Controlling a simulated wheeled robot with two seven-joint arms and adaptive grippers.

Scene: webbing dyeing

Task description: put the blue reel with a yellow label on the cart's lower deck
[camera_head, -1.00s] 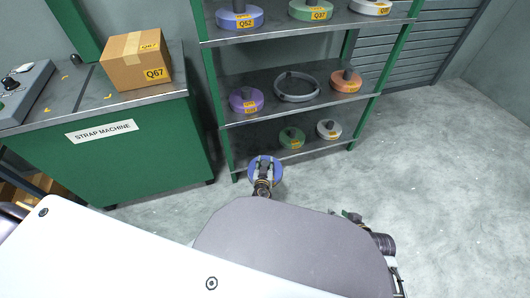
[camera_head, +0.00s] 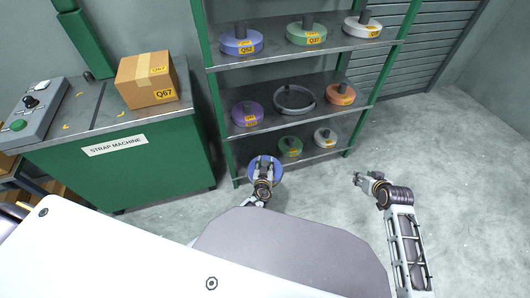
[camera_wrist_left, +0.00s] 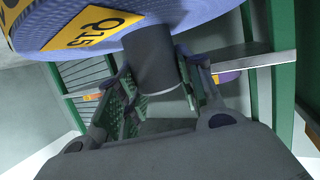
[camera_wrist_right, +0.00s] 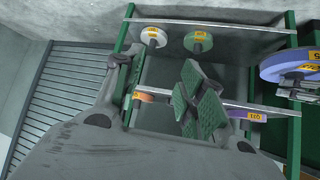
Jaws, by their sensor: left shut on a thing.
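The blue reel (camera_head: 277,172) with a yellow label hangs in my left gripper (camera_head: 263,178), low in front of the rack's left post. In the left wrist view the blue reel (camera_wrist_left: 220,10) shows its yellow Q15 label (camera_wrist_left: 93,27), and my left gripper (camera_wrist_left: 160,80) is shut on its dark core (camera_wrist_left: 152,58). My right gripper (camera_head: 359,180) is out to the right over bare floor. In the right wrist view my right gripper (camera_wrist_right: 158,85) has its fingers apart with nothing between them. I see no cart in these views.
A green rack (camera_head: 205,85) holds several coloured reels on its shelves, including another blue reel (camera_head: 241,40) labelled Q52. A strap machine bench (camera_head: 150,165) with a cardboard box (camera_head: 147,80) stands left. The floor (camera_head: 450,160) at the right is clear.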

